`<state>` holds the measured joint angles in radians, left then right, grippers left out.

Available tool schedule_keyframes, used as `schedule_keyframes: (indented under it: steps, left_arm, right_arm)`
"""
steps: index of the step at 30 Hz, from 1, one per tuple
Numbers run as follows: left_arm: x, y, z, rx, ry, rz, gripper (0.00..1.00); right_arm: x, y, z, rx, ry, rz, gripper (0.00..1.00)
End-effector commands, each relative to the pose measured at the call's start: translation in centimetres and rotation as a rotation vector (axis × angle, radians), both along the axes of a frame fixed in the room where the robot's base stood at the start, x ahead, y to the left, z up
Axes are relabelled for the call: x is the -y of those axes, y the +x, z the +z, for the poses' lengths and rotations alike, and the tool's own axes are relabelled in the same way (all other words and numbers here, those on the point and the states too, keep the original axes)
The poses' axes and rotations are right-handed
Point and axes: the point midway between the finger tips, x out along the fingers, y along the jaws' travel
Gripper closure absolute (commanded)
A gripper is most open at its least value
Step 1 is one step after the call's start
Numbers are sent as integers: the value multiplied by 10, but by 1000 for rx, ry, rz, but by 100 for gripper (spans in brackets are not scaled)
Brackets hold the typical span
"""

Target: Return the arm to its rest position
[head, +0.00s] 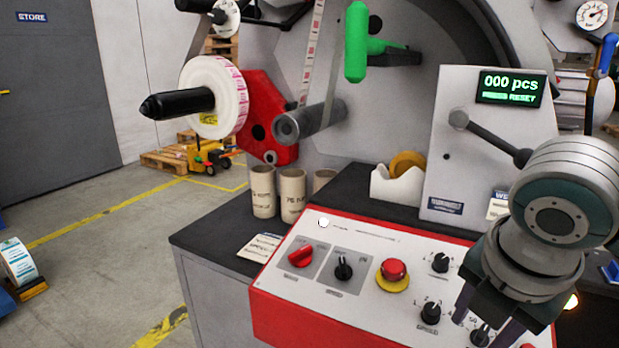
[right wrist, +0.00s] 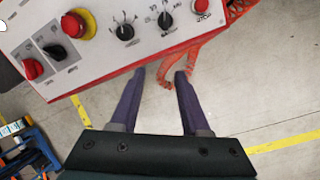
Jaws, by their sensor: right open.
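My right arm comes in at the right of the head view. Its gripper (head: 484,325) is low over the right part of the control panel (head: 330,238), pointing down. The right wrist view shows its two purple fingers (right wrist: 160,76) apart, with nothing between them but the floor and part of a red shape. The panel's front edge lies just beyond the fingertips in that view. A red switch (head: 301,256), a black knob (head: 343,268) and a red mushroom button (head: 393,270) are on the panel. My left gripper is not in view.
A green handle (head: 356,42) hangs above. Cardboard cores (head: 263,192) stand behind the panel. The floor at left (head: 90,270) is mostly clear.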

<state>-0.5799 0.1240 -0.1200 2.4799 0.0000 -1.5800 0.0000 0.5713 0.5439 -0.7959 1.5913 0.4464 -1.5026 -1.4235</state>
Motion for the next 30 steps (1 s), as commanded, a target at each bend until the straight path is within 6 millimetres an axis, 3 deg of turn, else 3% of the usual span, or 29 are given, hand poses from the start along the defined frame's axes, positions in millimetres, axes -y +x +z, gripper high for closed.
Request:
schedule_keyframes:
  steps: [1, 4, 6, 9, 14, 23, 24, 30]
  left_arm:
    - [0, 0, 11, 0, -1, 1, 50]
    - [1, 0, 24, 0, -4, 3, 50]
    - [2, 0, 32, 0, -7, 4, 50]
    - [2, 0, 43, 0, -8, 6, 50]
    - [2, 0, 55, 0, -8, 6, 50]
    - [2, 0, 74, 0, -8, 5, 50]
    - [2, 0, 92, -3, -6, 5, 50]
    - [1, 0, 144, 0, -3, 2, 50]
  right_arm:
    - [-23, -19, 0, -2, 79, -62, 54]
    - [-60, -56, 3, 10, 262, -285, 54]
    - [-77, -82, 10, 14, 384, -485, 54]
    - [-85, -114, 23, 17, 523, -788, 54]
    - [-74, -153, 41, 34, 648, -1213, 54]
    - [-29, -216, 75, 135, 710, -1849, 54]
    - [-31, -212, 93, 134, 715, -1829, 54]
    - [-31, -211, 143, 132, 714, -1821, 54]
